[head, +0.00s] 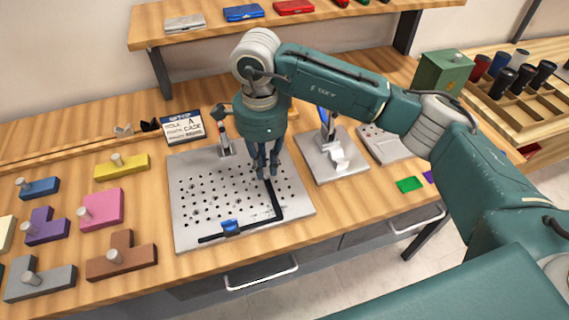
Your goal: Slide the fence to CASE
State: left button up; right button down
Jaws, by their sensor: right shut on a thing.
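The black L-shaped fence (278,208) lies on the grey perforated plate (186,196). One leg runs along the plate's front and the other runs back toward my right gripper (263,174). My right gripper points down over the plate and is shut at the back end of the fence; its fingers hide the gripped part. A small sign (184,127) behind the plate has the word CASE on it; its other words are hard to read. Any CASE mark on the plate is too small to make out. My left gripper is out of view.
A blue clamp-like piece (230,228) sits on the fence's front leg. Coloured blocks with pegs, such as a pink one (101,209), stand at the left. A grey stand (331,157) is right of the plate. A green box (443,73) stands at the back right.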

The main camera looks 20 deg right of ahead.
jog(key=shift+a, duration=0.85)
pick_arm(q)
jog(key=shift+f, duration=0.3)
pick_arm(e)
jog(key=shift+d, duration=0.15)
jog(key=c, duration=1.7)
grip_release()
jog(key=shift+o, duration=0.2)
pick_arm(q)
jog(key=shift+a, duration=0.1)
pick_arm(e)
notch_tip(320, 180, up, 12)
